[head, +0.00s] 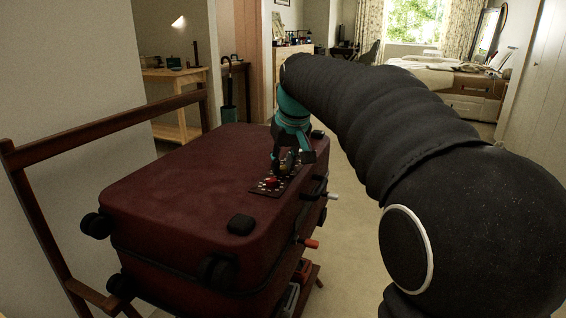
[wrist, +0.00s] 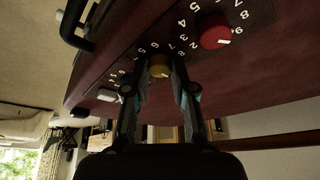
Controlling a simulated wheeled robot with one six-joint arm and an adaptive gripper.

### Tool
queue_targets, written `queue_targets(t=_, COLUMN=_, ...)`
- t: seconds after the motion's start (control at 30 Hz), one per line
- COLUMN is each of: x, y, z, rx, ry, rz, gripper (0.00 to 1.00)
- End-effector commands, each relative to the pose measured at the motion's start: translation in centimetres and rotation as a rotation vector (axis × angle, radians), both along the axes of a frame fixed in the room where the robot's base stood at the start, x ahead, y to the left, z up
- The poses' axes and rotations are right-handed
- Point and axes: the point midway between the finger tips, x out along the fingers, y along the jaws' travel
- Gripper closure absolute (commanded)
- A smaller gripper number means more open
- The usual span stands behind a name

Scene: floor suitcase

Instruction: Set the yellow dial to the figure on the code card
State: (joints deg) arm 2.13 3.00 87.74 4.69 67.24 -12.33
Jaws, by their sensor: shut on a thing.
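A maroon suitcase (head: 185,185) lies flat on a rack, with a dark dial panel (head: 263,192) on its top near the right edge. My gripper (head: 287,160) reaches down onto the panel. In the wrist view, my gripper (wrist: 159,62) has one finger on each side of the yellow dial (wrist: 159,67) and is shut on it. White figures ring the dial; fingers hide some of them, and I cannot tell which figure its mark meets. I cannot make out a code card in either view.
A red dial (wrist: 215,32) sits beside the yellow one, with a blue dial (wrist: 125,80) on the other side. A black handle (wrist: 76,22) and an orange-tipped lever (head: 309,243) stick out from the suitcase side. A wooden rack rail (head: 105,122) stands behind.

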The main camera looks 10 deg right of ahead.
Motion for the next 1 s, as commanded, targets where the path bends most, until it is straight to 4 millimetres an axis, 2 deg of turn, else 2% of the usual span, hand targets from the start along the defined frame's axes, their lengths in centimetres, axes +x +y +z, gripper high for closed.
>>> queue_targets(t=0.27, x=0.00, y=0.06, z=0.08, rx=-0.001, ry=0.000, rz=-0.032, gripper=1.00)
queue_targets(t=0.47, x=0.00, y=0.20, z=0.19, rx=0.000, ry=-0.001, rz=-0.130, gripper=1.00)
queue_targets(t=1.0, x=0.15, y=0.63, z=0.21, rx=-0.002, ry=-0.001, rz=-0.617, gripper=1.00)
